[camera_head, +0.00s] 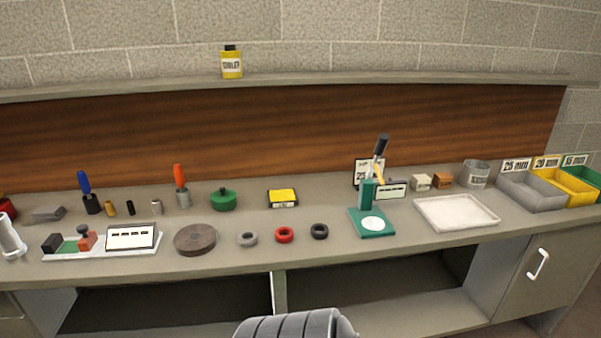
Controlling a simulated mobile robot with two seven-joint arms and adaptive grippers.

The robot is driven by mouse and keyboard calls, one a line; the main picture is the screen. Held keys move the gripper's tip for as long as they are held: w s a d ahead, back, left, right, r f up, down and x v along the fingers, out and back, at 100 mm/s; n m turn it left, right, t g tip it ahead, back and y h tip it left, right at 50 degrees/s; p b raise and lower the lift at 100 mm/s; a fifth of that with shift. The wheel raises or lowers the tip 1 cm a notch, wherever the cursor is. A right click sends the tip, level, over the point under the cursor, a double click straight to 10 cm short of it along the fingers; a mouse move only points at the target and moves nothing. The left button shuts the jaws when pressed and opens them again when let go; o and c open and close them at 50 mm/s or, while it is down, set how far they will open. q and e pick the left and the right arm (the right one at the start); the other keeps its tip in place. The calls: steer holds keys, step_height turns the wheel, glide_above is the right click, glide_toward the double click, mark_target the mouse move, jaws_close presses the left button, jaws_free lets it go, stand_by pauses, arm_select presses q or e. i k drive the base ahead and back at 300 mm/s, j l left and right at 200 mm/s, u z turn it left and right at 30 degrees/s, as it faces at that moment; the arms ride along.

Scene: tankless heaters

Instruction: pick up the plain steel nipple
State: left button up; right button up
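A small steel-coloured fitting (156,206), which looks like the plain steel nipple, stands upright on the workbench (340,258) at the left. A black fitting (130,208) and a brass-coloured fitting (110,208) stand in line to its left. The red-handled tool (181,187) stands close to its right. All three fittings are small, and fine detail such as threads cannot be made out. Neither of my grippers is in view.
In front of the fittings lie a white tray with a card (131,237) and a brown disc (195,240). A blue-handled tool (88,192) stands left, a green pot (223,201) right. A teal press (370,221) and empty white tray (457,212) are farther right.

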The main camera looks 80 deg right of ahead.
mark_target(156, 203)
steer(key=z, duration=3.2)
steer(key=i+u, duration=0.1)
steer(key=u, duration=0.3)
steer(key=i+u, duration=0.1)
steer(key=u, duration=0.35)
steer(key=i+u, duration=0.1)
steer(key=u, duration=0.3)
steer(key=l+u, duration=0.15)
steer(key=u, duration=0.25)
